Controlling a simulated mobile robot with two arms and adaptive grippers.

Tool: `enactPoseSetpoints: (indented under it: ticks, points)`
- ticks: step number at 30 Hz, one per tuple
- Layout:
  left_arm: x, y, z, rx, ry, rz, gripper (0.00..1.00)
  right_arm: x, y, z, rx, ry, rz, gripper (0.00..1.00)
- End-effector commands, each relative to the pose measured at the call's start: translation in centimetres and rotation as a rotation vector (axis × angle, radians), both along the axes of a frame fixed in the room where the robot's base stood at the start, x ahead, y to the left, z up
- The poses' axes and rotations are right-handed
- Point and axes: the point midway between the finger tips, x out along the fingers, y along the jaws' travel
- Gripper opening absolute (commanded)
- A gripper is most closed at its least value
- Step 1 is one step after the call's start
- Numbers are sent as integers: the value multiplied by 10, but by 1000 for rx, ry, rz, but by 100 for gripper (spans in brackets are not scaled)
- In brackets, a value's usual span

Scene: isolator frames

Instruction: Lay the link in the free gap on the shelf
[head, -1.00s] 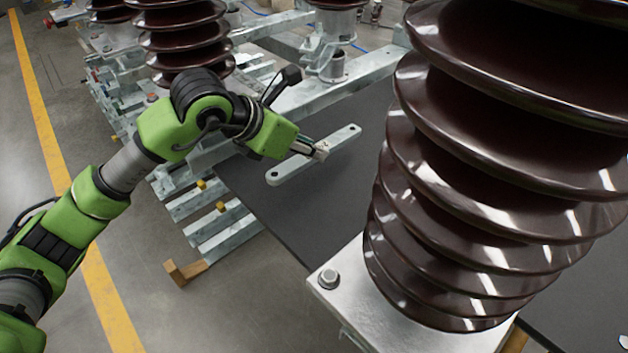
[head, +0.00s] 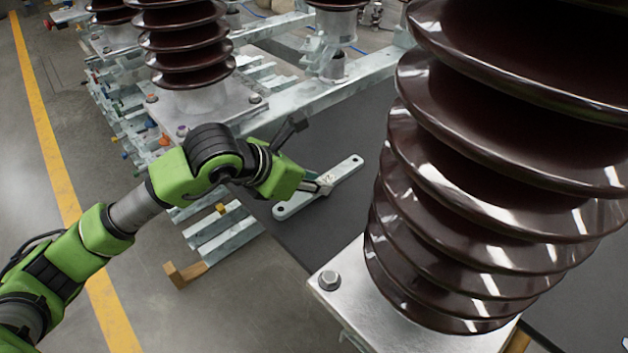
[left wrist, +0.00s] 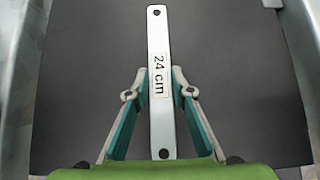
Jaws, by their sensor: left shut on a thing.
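The link (head: 344,171) is a flat pale metal bar with a hole near each end. In the left wrist view the link (left wrist: 157,32) carries a "24 cm" label. My left gripper (head: 325,184) is shut on the link near its middle, with one finger on each side, and the link shows against a dark flat surface (head: 330,230). I cannot tell its height above that surface. The left gripper (left wrist: 159,84) also shows in the left wrist view. I cannot make out a free gap on a shelf. My right gripper is not in view.
A large brown ribbed insulator (head: 480,170) on a bolted metal plate (head: 365,305) fills the right side. Another insulator (head: 185,45) stands behind my left arm. Galvanised beams (head: 340,82) run behind the link. Metal slats (head: 225,232) lie left of the dark surface.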

Motion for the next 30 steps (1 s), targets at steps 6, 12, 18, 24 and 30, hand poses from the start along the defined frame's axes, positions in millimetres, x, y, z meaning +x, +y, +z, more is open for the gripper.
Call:
enactPoseSetpoints:
  ticks: [6, 12, 18, 24, 30]
  points:
    - [0, 0, 0, 0, 0, 0, 39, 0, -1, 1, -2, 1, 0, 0]
    - [0, 0, 0, 0, 0, 0, 39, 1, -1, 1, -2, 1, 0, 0]
    - [-3, 4, 7, -1, -2, -1, 39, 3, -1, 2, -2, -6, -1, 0]
    - [-23, 25, 35, 1, -4, 1, 39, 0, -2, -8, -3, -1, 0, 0]
    - [-44, 45, 65, 1, -4, 1, 39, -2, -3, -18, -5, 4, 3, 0]
